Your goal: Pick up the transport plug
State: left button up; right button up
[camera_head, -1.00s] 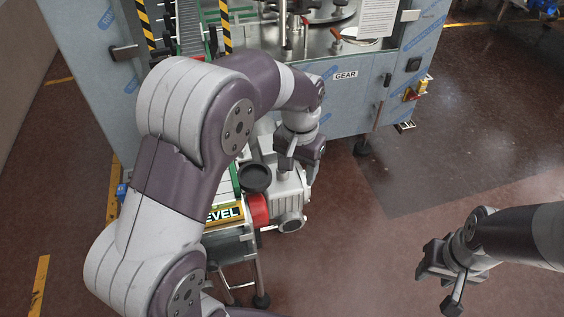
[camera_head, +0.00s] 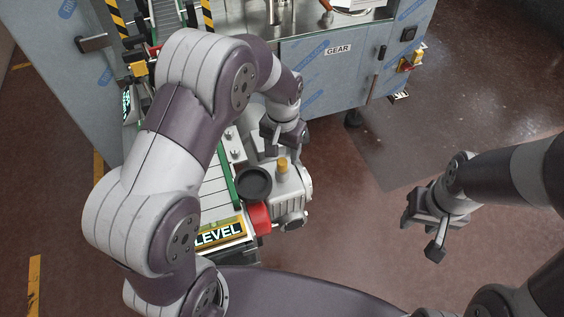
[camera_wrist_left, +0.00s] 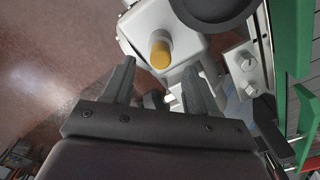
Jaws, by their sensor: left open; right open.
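The transport plug looks to be the short yellow-orange cylinder (camera_head: 282,164) standing on top of the grey gearbox housing (camera_head: 291,184). It also shows in the left wrist view (camera_wrist_left: 160,53), upper middle. My left gripper (camera_head: 284,148) is just behind the plug in the head view, fingers apart and empty. In the left wrist view its two fingers (camera_wrist_left: 160,72) point toward the housing, with the plug between and just beyond the tips. No contact with the plug is visible. My right gripper (camera_head: 421,236) is open and empty, over the floor at the right.
A round black cup (camera_head: 254,182) sits close beside the plug, and a red part (camera_head: 259,216) lies below it. A green-edged conveyor (camera_head: 215,190) with a LEVEL label runs at the left. The grey GEAR cabinet (camera_head: 350,70) stands behind. Floor on the right is clear.

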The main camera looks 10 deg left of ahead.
aim_at(282, 161)
pick_arm(q)
notch_tip(282, 161, down, 4)
jog(key=shift+a+f+p, duration=0.15)
jog(key=shift+f+p, duration=0.05)
jog(key=shift+p, duration=0.7)
jog(key=shift+f, duration=0.25)
jog(key=shift+s, duration=0.1)
jog(key=shift+c, duration=0.3)
grip_shut()
notch_tip(282, 161, up, 5)
jog(key=p, duration=0.4)
jog(key=s+d+r+p, duration=0.6)
jog(key=s+d, duration=0.1)
jog(key=d, duration=0.2)
jog(key=shift+s, duration=0.35)
jog(key=shift+r, duration=0.15)
